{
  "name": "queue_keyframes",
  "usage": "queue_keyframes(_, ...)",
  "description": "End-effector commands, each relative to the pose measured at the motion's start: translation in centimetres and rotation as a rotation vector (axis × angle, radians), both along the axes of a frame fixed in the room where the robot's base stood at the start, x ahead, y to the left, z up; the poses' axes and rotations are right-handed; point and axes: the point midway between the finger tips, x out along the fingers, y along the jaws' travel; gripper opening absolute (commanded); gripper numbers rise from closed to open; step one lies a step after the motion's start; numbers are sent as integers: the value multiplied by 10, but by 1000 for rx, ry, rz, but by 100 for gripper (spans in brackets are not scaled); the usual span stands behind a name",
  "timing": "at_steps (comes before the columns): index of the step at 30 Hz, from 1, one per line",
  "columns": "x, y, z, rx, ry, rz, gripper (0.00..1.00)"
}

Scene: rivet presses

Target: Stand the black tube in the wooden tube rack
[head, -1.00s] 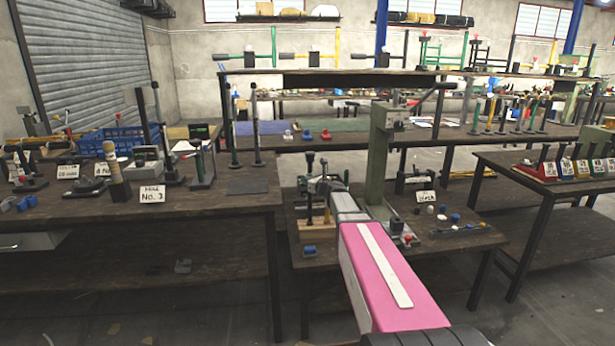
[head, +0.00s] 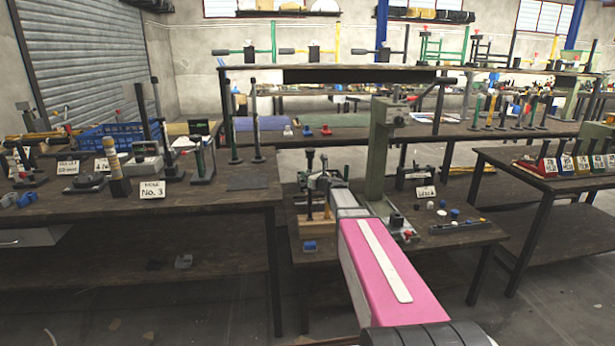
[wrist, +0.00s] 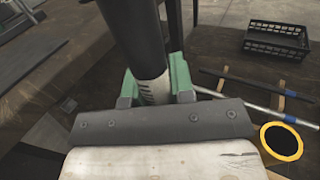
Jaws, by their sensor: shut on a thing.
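The black tube (wrist: 136,38) stands between my gripper's green fingertips (wrist: 155,88) in the wrist view. Its lower part is white with dark markings. My gripper is shut on it, and the fingers hide part of the tube. In the head view my gripper (head: 322,186) is small, over the left part of the middle bench. A tan wooden block (head: 316,226), which looks like the wooden tube rack, sits below it. Upright dark and tan pieces stand at the block. I cannot tell from here whether the held tube touches it.
A green press column (head: 380,155) stands just right of my gripper. A blue piece (head: 310,246) lies in front of the wooden block. Small caps (head: 442,212) lie on the bench's right. The wrist view shows a black crate (wrist: 275,41) and a yellow-rimmed disc (wrist: 282,141).

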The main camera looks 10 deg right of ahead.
Motion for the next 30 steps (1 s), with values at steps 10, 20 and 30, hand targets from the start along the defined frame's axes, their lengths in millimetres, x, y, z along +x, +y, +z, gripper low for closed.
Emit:
queue_keyframes(10, 0, 0, 0, 0, 0, 0, 0)
queue_keyframes(20, 0, 0, 0, 0, 0, 0, 0)
queue_keyframes(30, 0, 0, -5, 1, 0, 0, 0)
